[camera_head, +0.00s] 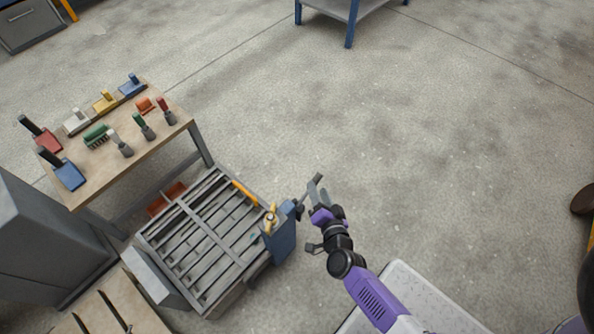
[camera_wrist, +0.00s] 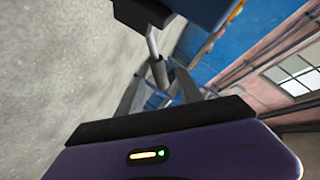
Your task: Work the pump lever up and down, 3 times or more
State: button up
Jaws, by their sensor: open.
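The pump (camera_head: 282,240) is a blue box on the right end of a grey slatted mould frame. A short dark lever part (camera_head: 298,208) sticks out at its top right, small in the head view. My gripper (camera_head: 314,196) is open just right of it, with a small gap or overlap I cannot tell. In the wrist view, a thin metal lever rod (camera_wrist: 151,44) with a grey end (camera_wrist: 160,73) hangs from a dark block (camera_wrist: 142,12). It stands beyond the dark edge of my gripper (camera_wrist: 160,120). No contact with the lever is clear, and its far side is hidden.
The slatted mould frame (camera_head: 203,232) stands left of my arm. A wooden table (camera_head: 150,150) with brushes and coloured trowels stands behind it. A grey cabinet (camera_head: 40,240) is at far left.

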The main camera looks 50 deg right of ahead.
jog(key=b+x, duration=0.2)
jog(key=x, duration=0.5)
jog(key=shift+w+d, duration=0.2)
jog(key=shift+d, duration=0.2)
grip_shut()
dwell(1.2)
